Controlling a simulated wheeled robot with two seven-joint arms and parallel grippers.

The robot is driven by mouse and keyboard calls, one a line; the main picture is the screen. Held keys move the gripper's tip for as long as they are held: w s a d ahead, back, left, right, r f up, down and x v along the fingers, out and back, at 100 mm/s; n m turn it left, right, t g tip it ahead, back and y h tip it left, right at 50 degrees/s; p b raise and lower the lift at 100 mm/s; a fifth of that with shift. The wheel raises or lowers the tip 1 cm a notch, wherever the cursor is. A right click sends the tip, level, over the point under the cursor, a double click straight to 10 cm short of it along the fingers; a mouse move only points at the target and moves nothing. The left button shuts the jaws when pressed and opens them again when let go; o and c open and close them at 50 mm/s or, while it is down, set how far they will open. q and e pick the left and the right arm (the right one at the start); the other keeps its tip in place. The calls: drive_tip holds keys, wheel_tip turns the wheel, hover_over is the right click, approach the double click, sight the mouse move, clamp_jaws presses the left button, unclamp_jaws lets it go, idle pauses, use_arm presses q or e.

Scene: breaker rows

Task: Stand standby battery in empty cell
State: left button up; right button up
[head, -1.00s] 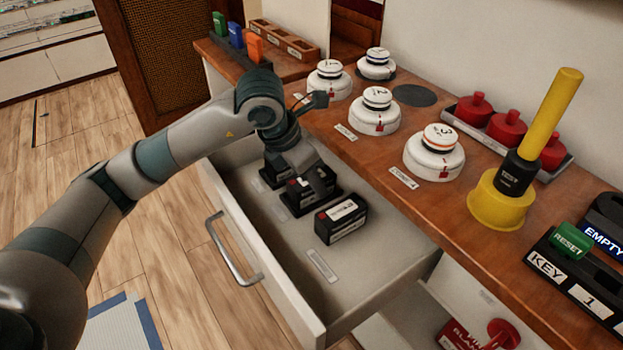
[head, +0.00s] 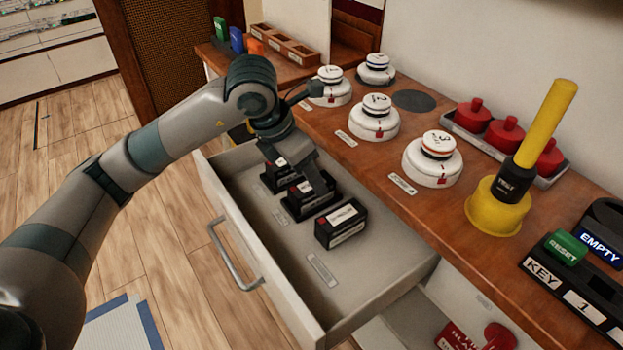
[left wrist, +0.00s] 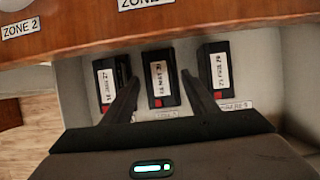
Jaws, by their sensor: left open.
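Three black batteries with white labels and red corner marks are in the open drawer (head: 250,225). The near battery (head: 341,222) stands apart, the middle battery (head: 308,200) is under my left gripper (head: 308,182), and the far battery (head: 277,179) is partly hidden by it. In the left wrist view my open fingers (left wrist: 160,78) reach to either side of the middle battery (left wrist: 161,78), with the left battery (left wrist: 112,85) and right battery (left wrist: 217,75) outside them. Whether the fingers touch it I cannot tell. Which battery is standby I cannot read, and no empty cell is clearly identifiable.
The wooden counter (head: 365,160) above the drawer carries white round detectors (head: 433,160), a yellow plunger-like tool (head: 500,205) and a tray of red pieces (head: 505,135). A black key rack (head: 575,280) is at right. The drawer floor near its front label (head: 322,268) is bare.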

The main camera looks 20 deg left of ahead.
use_arm(q)
drive_tip(key=v, duration=0.9)
idle(0.3)
